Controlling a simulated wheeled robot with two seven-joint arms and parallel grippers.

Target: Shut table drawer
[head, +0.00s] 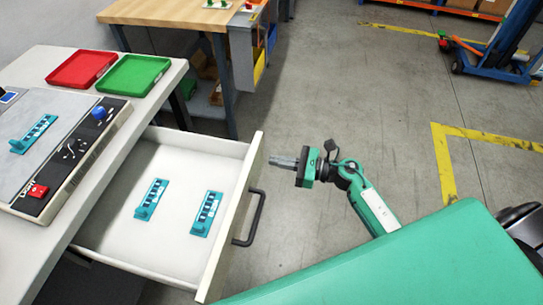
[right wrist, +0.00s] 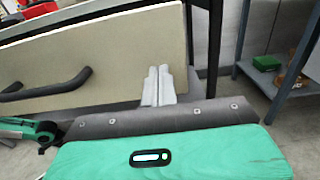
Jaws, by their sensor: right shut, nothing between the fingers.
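The table drawer (head: 178,218) is pulled open from under the white table, and its pale front panel (head: 232,218) faces right in the head view. The dark bar handle (head: 250,218) sits on that panel. My right gripper (head: 273,161) is shut and empty, just outside the panel, beyond the handle's far end. In the right wrist view its fingertips (right wrist: 158,70) point at the panel (right wrist: 120,55), with the handle (right wrist: 45,86) to the left. Contact with the panel cannot be told. My left gripper is in neither view.
Two teal parts (head: 151,199) (head: 206,214) lie inside the drawer. A wooden bench (head: 175,12) stands behind.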

